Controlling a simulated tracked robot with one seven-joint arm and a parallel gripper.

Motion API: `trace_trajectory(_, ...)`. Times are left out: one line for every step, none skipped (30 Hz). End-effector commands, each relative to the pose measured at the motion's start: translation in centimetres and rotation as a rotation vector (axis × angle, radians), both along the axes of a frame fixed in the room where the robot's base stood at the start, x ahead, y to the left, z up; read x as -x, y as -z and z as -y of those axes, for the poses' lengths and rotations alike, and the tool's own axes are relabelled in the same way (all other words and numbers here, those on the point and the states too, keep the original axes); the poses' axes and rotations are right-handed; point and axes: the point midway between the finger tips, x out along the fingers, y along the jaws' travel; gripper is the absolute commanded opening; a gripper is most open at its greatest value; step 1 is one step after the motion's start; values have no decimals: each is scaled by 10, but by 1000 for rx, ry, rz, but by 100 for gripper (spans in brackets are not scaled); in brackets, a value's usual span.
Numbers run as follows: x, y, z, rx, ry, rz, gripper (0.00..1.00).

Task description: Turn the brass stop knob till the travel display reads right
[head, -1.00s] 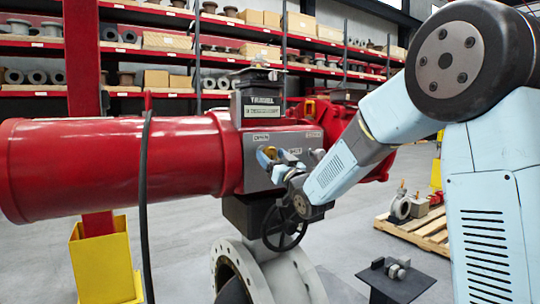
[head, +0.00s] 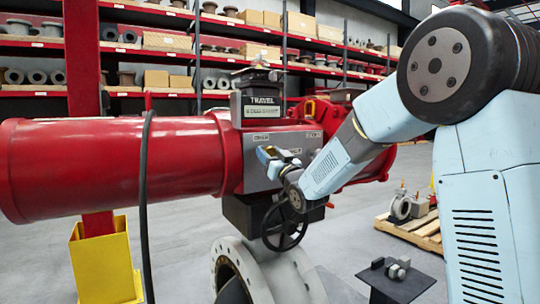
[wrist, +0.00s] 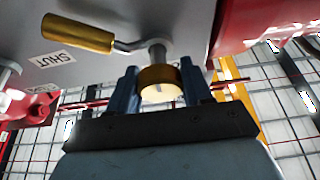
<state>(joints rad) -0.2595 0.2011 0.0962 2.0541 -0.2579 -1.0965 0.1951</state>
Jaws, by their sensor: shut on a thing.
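The brass stop knob (wrist: 158,84) sits between the two dark blue fingers of my gripper (wrist: 158,88) in the wrist view, under a grey threaded stem. My gripper is shut on it. In the head view my gripper (head: 278,158) is against the front of the grey actuator block (head: 262,174), and the knob is hard to make out there. The travel display (head: 261,110) stands on top of the block under the word TRAVEL; its small reading is too blurred to read.
A brass-sleeved crank handle (wrist: 77,33) lies beside the knob, near a SHUT label (wrist: 56,60). A black handwheel (head: 284,228) hangs below my gripper. A large red cylinder (head: 110,160) extends left; a black cable (head: 145,200) hangs before it. A small dark stand (head: 398,280) is at lower right.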

Motion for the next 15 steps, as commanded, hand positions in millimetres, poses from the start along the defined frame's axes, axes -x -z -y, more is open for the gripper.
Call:
trace_trajectory(0,0,0,0,1,0,26)
trace_trajectory(0,0,0,0,1,0,24)
trace_trajectory(0,0,0,0,1,0,20)
trace_trajectory(0,0,0,0,1,0,19)
trace_trajectory(0,0,0,0,1,0,19)
trace_trajectory(0,0,1,2,1,1,19)
trace_trajectory(0,0,1,2,1,2,19)
trace_trajectory(0,0,1,5,1,3,19)
trace_trajectory(0,0,1,9,1,6,19)
trace_trajectory(0,0,1,14,1,9,19)
trace_trajectory(0,0,1,20,2,13,19)
trace_trajectory(0,0,1,30,2,20,19)
trace_trajectory(0,0,1,39,1,26,19)
trace_trajectory(-1,0,1,49,2,33,19)
trace_trajectory(-1,0,1,65,2,44,19)
